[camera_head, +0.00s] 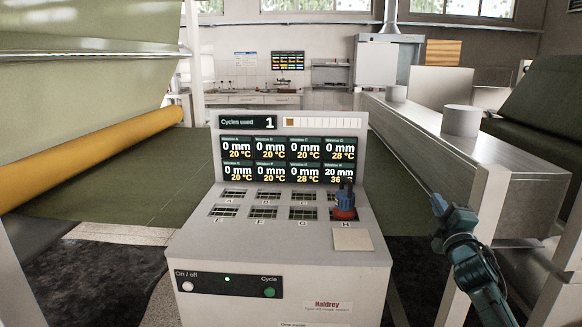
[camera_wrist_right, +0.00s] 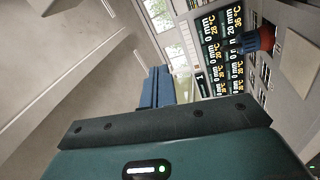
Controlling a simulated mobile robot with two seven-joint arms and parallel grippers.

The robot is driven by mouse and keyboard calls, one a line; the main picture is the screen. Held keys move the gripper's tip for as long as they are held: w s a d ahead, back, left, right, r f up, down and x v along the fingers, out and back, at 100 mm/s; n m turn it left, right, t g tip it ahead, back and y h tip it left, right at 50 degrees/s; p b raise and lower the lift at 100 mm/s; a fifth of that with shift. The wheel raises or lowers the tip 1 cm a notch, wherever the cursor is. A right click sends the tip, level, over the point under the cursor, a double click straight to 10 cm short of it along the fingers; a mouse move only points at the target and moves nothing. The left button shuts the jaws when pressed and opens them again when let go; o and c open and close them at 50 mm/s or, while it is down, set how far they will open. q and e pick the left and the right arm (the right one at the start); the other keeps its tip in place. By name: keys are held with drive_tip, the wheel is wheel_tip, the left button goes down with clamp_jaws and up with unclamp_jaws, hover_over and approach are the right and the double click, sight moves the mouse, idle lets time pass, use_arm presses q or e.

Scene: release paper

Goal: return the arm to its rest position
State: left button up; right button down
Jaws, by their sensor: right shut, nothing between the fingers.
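My right gripper (camera_head: 438,205) is at the right in the head view, raised beside the console and clear of it. Its fingers are shut with nothing between them, and they also show in the right wrist view (camera_wrist_right: 157,88). The grey console (camera_head: 280,240) stands in the middle with a lit display reading "Cycles used 1". A blue and red object (camera_head: 344,203) stands upright at slot H on the console; it also shows in the right wrist view (camera_wrist_right: 258,42). My left gripper is in neither view.
A long metal housing (camera_head: 480,150) with cylinders on top runs along the right, behind my right arm. A yellow roller (camera_head: 100,160) and green sheet lie at the left. A beige pad (camera_head: 352,239) lies on the console's front right. Open space separates the gripper and console.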

wheel_tip(320, 180, down, 6)
drive_tip(key=d+m+g+h, duration=0.1)
drive_tip(key=m+g, duration=0.3)
drive_tip(key=m, duration=0.9)
drive_tip(key=s+a+f+n+g+y, duration=0.1)
drive_tip(key=s+a+f, duration=0.3)
drive_tip(key=f, duration=0.3)
drive_tip(key=s+a+f+g+y, duration=0.1)
drive_tip(key=s+a+f, duration=0.25)
drive_tip(key=f, duration=0.25)
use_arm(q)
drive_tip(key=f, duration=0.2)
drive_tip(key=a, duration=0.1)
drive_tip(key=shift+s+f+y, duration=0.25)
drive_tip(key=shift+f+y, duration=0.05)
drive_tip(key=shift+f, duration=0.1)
use_arm(e)
drive_tip(key=s+a+f+g+y, duration=0.1)
drive_tip(key=s+a+f, duration=0.3)
drive_tip(key=s, duration=0.6)
drive_tip(key=s+a+f+g+y, duration=0.1)
drive_tip(key=s+a+f, duration=0.4)
drive_tip(key=s, duration=0.6)
drive_tip(key=s+a+f+g+y, duration=0.1)
drive_tip(key=s+a+f, duration=0.3)
drive_tip(key=s, duration=0.6)
drive_tip(key=shift+s+a+f+g, duration=0.25)
drive_tip(key=shift+s+g, duration=0.1)
drive_tip(key=shift+g, duration=0.35)
idle(0.6)
